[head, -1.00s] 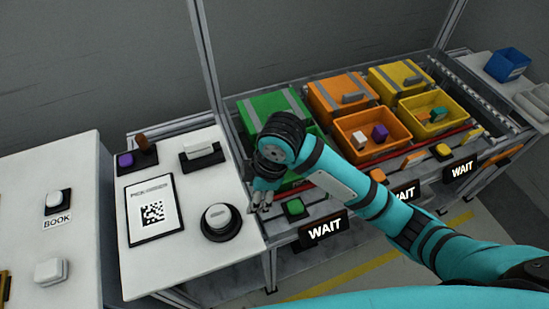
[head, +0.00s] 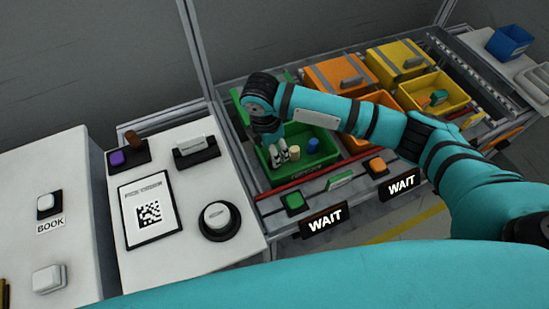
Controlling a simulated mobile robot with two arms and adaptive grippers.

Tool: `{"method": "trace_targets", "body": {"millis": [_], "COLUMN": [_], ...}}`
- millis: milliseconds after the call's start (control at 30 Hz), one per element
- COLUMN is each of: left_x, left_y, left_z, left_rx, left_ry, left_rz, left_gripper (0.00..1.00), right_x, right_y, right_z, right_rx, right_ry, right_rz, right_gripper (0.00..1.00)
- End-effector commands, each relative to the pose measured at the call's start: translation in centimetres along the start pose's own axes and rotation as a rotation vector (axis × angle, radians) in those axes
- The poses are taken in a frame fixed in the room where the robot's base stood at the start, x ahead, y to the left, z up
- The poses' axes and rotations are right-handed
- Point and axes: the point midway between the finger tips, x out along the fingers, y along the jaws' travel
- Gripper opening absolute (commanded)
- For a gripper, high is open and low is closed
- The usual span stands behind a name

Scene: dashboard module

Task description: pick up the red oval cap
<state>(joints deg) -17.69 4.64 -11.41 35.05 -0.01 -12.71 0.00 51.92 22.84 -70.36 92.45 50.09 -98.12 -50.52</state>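I cannot make out a red oval cap in the head view. My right gripper (head: 279,155) points down into the open green bin (head: 262,172), at its left part. Its pale fingers are small here, and I cannot tell whether they are open or shut. Beside it to the right in the bin are a cream cylinder (head: 295,153) and a blue piece (head: 313,145). The back of the bin is hidden by my arm. My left gripper is not in view.
An orange bin (head: 357,145) is partly behind my arm; a yellow bin (head: 430,96) stands further right. A red rail (head: 285,189) and a green button (head: 292,201) lie in front of the green bin. A white table with a round button (head: 216,215) is at left.

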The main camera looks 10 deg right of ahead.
Motion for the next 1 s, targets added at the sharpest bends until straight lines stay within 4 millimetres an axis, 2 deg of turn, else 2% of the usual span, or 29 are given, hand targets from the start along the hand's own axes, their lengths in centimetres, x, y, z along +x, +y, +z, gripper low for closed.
{"method": "trace_targets", "body": {"millis": [200, 300, 500, 600, 867, 1000], "left_x": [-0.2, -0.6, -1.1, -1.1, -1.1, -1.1], "left_y": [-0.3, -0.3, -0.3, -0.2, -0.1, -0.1], "left_z": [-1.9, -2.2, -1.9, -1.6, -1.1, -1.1], "left_rx": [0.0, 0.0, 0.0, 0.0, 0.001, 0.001], "left_ry": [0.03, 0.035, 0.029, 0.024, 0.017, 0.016], "left_rz": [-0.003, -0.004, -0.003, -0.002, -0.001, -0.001], "left_gripper": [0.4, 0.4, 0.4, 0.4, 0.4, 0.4], "right_x": [1.7, 2.5, 5.6, 6.4, 6.7, 6.7], "right_y": [0.0, 0.3, 0.7, 0.8, 0.8, 0.8], "right_z": [0.0, 0.2, 0.5, 0.5, 0.5, 0.5], "right_rx": [0.0, 0.002, 0.0, -0.001, -0.002, -0.002], "right_ry": [0.0, -0.001, 0.0, 0.0, 0.001, 0.001], "right_rz": [-0.001, -0.001, -0.003, -0.001, 0.0, 0.0], "right_gripper": [0.54, 0.54, 0.54, 0.54, 0.54, 0.36]}}
